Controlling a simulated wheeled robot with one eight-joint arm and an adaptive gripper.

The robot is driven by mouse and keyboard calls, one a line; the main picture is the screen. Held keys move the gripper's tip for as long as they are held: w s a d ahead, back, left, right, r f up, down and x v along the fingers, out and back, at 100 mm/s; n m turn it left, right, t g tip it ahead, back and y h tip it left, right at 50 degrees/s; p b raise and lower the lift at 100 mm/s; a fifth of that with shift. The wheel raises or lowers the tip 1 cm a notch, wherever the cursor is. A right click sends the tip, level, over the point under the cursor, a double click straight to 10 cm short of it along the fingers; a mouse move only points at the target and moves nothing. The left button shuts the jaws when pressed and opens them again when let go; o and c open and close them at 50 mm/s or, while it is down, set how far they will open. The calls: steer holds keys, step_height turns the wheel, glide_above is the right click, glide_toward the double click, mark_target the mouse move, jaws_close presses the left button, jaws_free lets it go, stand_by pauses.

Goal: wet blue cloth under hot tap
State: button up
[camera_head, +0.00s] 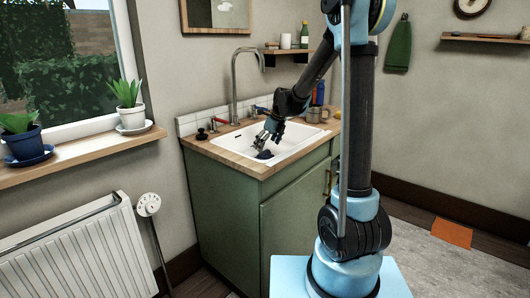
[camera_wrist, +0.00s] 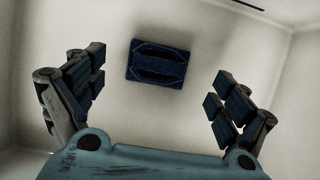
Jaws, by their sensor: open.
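In the wrist view the cloth (camera_wrist: 158,63) looks like a folded dark blue rectangle on the pale basin floor. My gripper (camera_head: 262,138) reaches down into the sink just above the cloth. In the wrist view my gripper (camera_wrist: 160,98) has its fingers wide apart, with the cloth between and beyond them, not touched. The curved tap (camera_head: 236,75) stands behind the sink, with a red-marked handle (camera_head: 220,121) to its left and a blue-marked handle (camera_head: 261,110) to its right.
A black stopper (camera_head: 201,134) sits on the wooden worktop at the left. A metal mug (camera_head: 314,115) and a blue bottle (camera_head: 319,92) stand at the right. A shelf (camera_head: 288,52) with bottles hangs behind. The sink walls surround my gripper.

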steer(key=v, duration=0.7)
steer(key=s+d+r+n, duration=0.1)
steer(key=s+d+n, duration=0.2)
steer(key=d+n, duration=0.1)
steer(key=s+d+r+n+t, duration=0.1)
steer(key=s+d+n, duration=0.2)
steer(key=s, duration=0.1)
steer(key=s+d+r+n+t+h, duration=0.1)
steer(key=s+d+r+n, duration=0.1)
steer(key=s+d+n, duration=0.1)
steer(key=shift+s+d+n, duration=0.25)
steer(key=shift+d+n, duration=0.55)
steer(key=shift+d, duration=0.1)
steer(key=s+d+f+n+t+h, duration=0.2)
steer(key=s+d+n, duration=0.7)
steer(key=s+n, duration=0.4)
steer(key=s+f+n+g, duration=0.1)
steer(key=s+f+g, duration=0.3)
steer(key=s+f, duration=0.7)
steer(key=s, duration=0.3)
steer(key=shift+s+f+g, duration=0.25)
steer(key=shift+f+g, duration=0.05)
